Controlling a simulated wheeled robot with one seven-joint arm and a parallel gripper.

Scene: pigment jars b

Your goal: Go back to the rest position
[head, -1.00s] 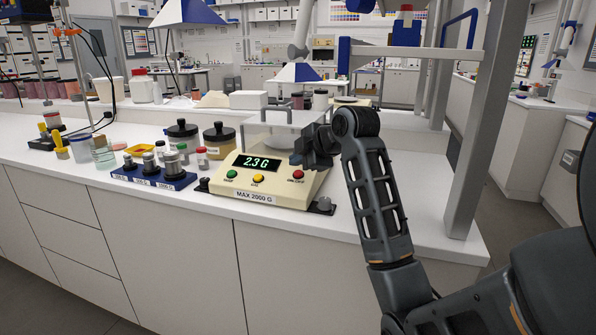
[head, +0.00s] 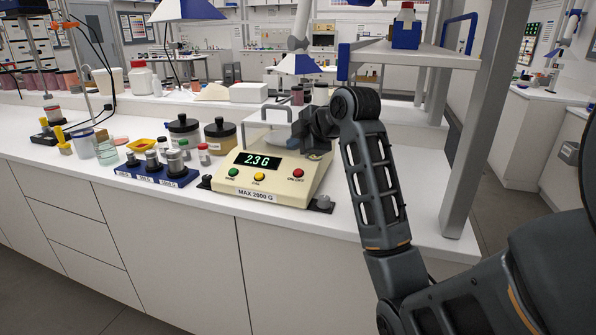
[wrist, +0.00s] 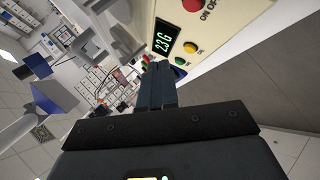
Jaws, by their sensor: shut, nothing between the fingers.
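My gripper (head: 303,150) is in front of the right part of a cream balance, at the end of my arm. In the wrist view my gripper (wrist: 157,68) is shut, its two dark fingers together with nothing between them. The balance (head: 277,193) stands at the counter's front edge. In the wrist view the balance (wrist: 216,22) fills the top right, near the fingers. My arm hides part of the balance's right side. I cannot tell whether the gripper touches it.
A blue weight block (head: 155,174) with several metal weights sits left of the balance. Two dark-lidded jars (head: 221,138) stand behind it. A grey post (head: 478,130) rises at the right, holding a shelf (head: 418,57). Floor shows beyond the counter's right end.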

